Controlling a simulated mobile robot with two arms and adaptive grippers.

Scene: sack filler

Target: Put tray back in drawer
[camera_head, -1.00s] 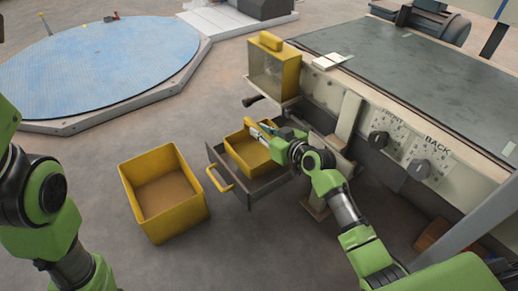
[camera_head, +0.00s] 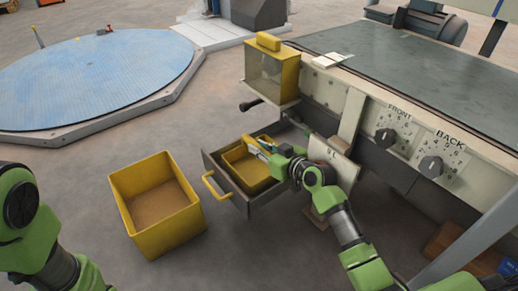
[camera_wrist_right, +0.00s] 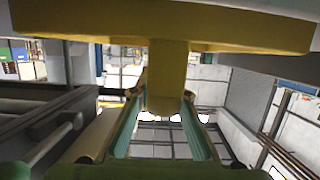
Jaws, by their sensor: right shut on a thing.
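The small yellow tray (camera_head: 235,158) sits low inside the open grey drawer (camera_head: 240,203), its rim near the drawer's rim. Whether it rests on the drawer floor is hidden. My right gripper (camera_head: 262,147) is over the tray's back right side, shut on its yellow handle. In the right wrist view, the tray's yellow bar and stem (camera_wrist_right: 168,65) fill the top, and the stem stands between the teal-padded fingers of the gripper (camera_wrist_right: 163,108). My left arm shows at the lower left of the head view, but its gripper is out of view.
The drawer has a yellow front handle (camera_head: 216,187). A larger open yellow bin (camera_head: 172,225) stands on the floor left of it. The machine's side with FRONT and BACK dials (camera_head: 432,166) is to the right. A yellow box (camera_head: 272,74) sits above the drawer.

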